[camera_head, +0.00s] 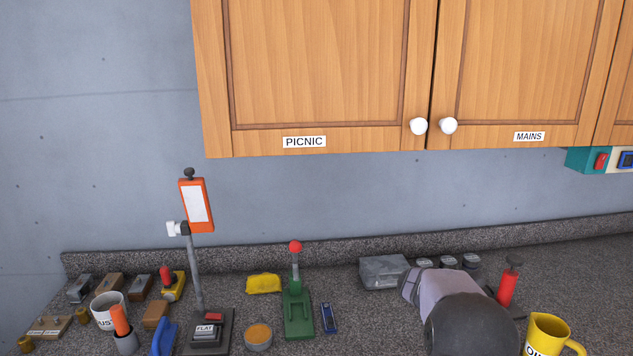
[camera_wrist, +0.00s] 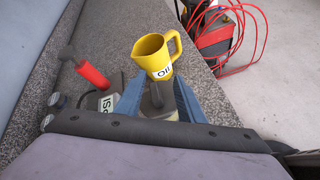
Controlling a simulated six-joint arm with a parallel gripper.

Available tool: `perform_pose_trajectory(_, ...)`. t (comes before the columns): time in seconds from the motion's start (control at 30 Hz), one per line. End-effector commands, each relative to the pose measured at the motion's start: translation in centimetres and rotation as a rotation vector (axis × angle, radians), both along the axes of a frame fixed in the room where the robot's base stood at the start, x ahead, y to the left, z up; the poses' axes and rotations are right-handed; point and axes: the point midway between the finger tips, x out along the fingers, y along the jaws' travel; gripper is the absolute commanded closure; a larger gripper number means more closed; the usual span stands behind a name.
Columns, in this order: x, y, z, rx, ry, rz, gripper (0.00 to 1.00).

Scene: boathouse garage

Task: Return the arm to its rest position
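My arm (camera_head: 472,322) shows in the head view at the lower right, low over the counter, and its gripper end is hidden there. In the wrist view my gripper (camera_wrist: 160,85) has its two blue fingers spread apart. A dark grey upright shape with a pale base (camera_wrist: 158,100) shows between the fingers; no contact with either finger is clear. The yellow OIL jug (camera_wrist: 152,55) stands just beyond the fingertips; it also shows in the head view (camera_head: 549,336) right of my arm.
The granite counter (camera_head: 345,290) holds an orange-topped stand (camera_head: 195,205), a green red-knobbed lever (camera_head: 297,310), a grey block (camera_head: 383,272) and a red cylinder (camera_head: 507,288). Wooden cupboards (camera_head: 320,65) hang above. Red cable (camera_wrist: 228,40) lies beyond the counter edge.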

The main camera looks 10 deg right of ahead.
Motion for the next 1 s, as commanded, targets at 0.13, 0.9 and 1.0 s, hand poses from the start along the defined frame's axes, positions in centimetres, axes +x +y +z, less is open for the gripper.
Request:
perform_pose_trajectory(0.13,-3.2,6.1,-3.4,0.197,-0.120,-0.088,0.65)
perform_pose_trajectory(0.9,-20.6,32.9,-12.5,0.903,-0.587,-0.927,0.65)
perform_pose_trajectory(1.0,-20.7,33.0,-12.5,0.905,-0.588,-0.936,0.65)
